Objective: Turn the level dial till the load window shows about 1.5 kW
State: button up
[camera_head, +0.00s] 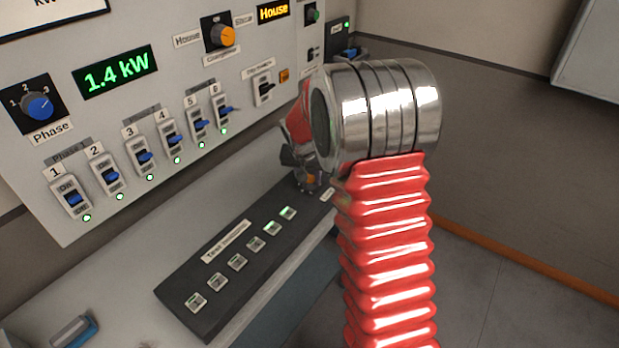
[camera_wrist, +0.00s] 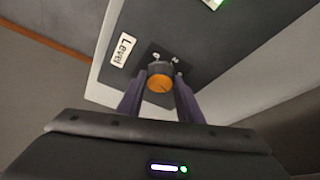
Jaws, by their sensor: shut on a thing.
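The level dial (camera_wrist: 160,83) is an orange-topped knob beside a white "Level" label (camera_wrist: 124,48) in the wrist view. My gripper (camera_wrist: 160,88) has its two dark fingers on either side of the dial, shut on it. In the head view my gripper (camera_head: 300,172) reaches down to the far end of the dark panel, and my red arm hides part of that spot. A little orange of the dial (camera_head: 312,179) shows there. The load window (camera_head: 115,72) reads 1.4 kW in green on the upright grey panel.
Several numbered blue switches (camera_head: 145,156) with lit lamps line the upright panel, with a blue Phase knob (camera_head: 38,106) and an orange selector knob (camera_head: 222,36) above. A blue-and-grey object (camera_head: 75,331) lies at lower left.

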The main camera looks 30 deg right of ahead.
jog(key=shift+a+m+h, duration=0.1)
jog(key=shift+m+h, duration=0.2)
jog(key=shift+m, duration=0.6)
jog(key=shift+g, duration=0.3)
jog(key=o, duration=1)
jog(key=shift+o, duration=0.2)
jog(key=v, duration=1.3)
jog(key=shift+r, duration=0.35)
